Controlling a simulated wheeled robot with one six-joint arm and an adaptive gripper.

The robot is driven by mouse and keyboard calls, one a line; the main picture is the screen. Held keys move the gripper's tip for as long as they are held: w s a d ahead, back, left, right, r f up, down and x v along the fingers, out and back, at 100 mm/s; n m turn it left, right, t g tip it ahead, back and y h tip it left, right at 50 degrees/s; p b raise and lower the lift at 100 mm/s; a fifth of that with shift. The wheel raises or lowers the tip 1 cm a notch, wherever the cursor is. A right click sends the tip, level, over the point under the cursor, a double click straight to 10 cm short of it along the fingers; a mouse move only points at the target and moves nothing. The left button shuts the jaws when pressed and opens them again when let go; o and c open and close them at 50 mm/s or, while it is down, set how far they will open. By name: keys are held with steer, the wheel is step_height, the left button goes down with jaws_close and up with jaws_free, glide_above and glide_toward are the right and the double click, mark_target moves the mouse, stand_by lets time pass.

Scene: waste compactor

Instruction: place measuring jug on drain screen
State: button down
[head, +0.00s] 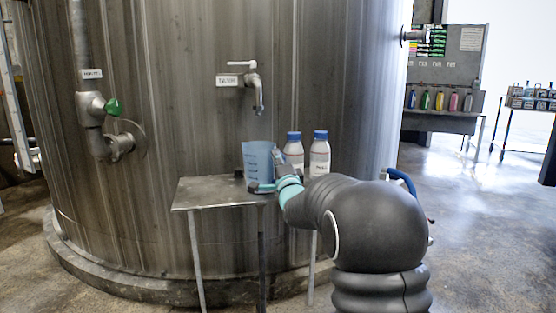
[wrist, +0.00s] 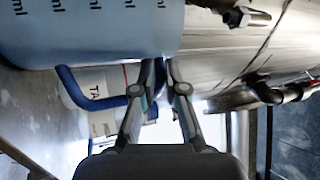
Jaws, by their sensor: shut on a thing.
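The measuring jug (head: 257,163) is translucent blue with dark graduation marks. It is upright at the metal stand's top, below and near the tap; I cannot tell whether its base touches the surface. In the wrist view the jug (wrist: 95,35) fills the upper left, with its darker blue handle (wrist: 88,103) below. My gripper (wrist: 160,65) is shut on the handle. In the head view my teal gripper (head: 268,187) is at the jug's lower right. The small metal stand top (head: 205,197) is bare at left; I cannot make out a separate drain screen on it.
Two white bottles with blue caps (head: 320,155) (head: 293,150) stand close behind my gripper. A large steel tank (head: 170,140) rises behind the stand. A labelled tap (head: 255,85) juts out above the jug. A green-handled valve (head: 112,107) is at left.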

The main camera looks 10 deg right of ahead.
steer(key=shift+f, duration=0.15)
steer(key=c, duration=1.2)
jaws_free()
steer(key=b+v, duration=0.1)
steer(key=v, duration=1.1)
steer(key=shift+r+b, duration=0.2)
steer(key=shift+b, duration=0.1)
steer(key=shift+s, duration=0.1)
steer(key=s+a+f+n+g, duration=0.1)
steer(key=s+f+n+g, duration=0.4)
steer(key=s, duration=0.8)
steer(key=s+a+f+n+g, duration=0.2)
steer(key=s+f+n+g, duration=0.3)
steer(key=s, duration=0.7)
steer(key=s+a+f+n+g, duration=0.2)
steer(key=s+f+n+g, duration=0.3)
steer(key=s, duration=0.8)
steer(key=shift+s+a+n+g, duration=0.1)
steer(key=shift+s+n+g, duration=0.3)
steer(key=shift+n+g, duration=0.2)
